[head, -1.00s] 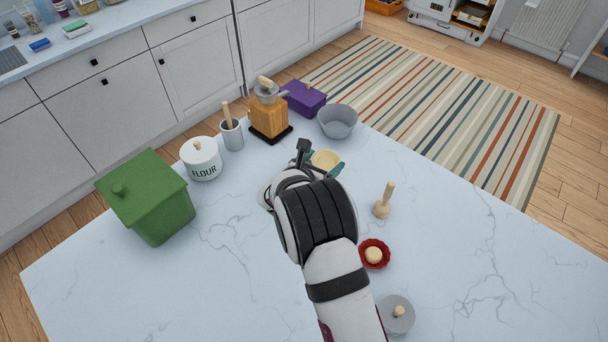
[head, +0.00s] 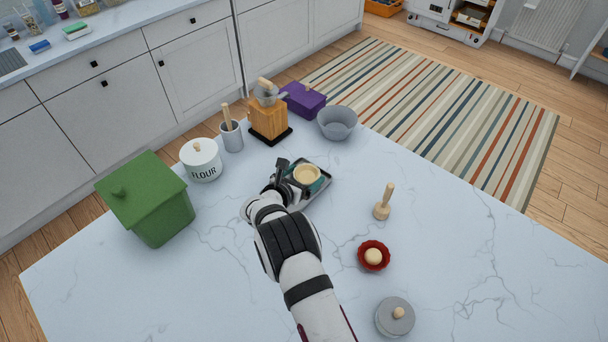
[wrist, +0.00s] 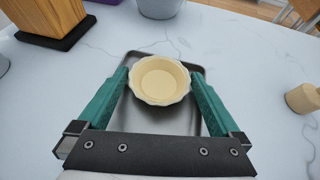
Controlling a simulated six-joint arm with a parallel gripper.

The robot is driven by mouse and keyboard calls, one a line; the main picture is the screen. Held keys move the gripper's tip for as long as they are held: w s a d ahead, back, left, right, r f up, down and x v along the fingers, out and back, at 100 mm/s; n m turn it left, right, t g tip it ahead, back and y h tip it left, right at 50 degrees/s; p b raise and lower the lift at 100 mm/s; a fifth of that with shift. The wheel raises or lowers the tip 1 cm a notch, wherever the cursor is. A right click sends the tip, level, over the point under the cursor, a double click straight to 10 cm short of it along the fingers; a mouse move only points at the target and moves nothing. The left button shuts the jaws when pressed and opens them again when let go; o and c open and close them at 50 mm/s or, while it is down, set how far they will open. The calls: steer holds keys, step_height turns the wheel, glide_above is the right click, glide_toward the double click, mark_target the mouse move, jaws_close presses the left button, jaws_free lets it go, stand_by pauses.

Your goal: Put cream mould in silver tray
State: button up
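The cream mould (wrist: 160,79), a round fluted cup, is between the teal fingers of my gripper (wrist: 160,75), which touch its rim on both sides. My gripper also shows in the head view (head: 306,175), with the mould (head: 307,173) held upright. The silver tray (wrist: 180,122) is a shallow grey rectangle directly below the mould, and its rim shows in the head view (head: 322,194). The mould overlaps the tray's far part in the wrist view. I cannot tell whether its base touches the tray.
A grinder (head: 268,119), grey bowl (head: 337,122), purple box (head: 303,100), flour jar (head: 201,160) and green canister (head: 150,200) stand behind and left. A wooden pestle (head: 384,202), red mould (head: 374,264) and grey lidded pot (head: 395,318) stand right. The right counter is clear.

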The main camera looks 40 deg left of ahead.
steer(key=shift+r, duration=0.2)
steer(key=v, duration=1.2)
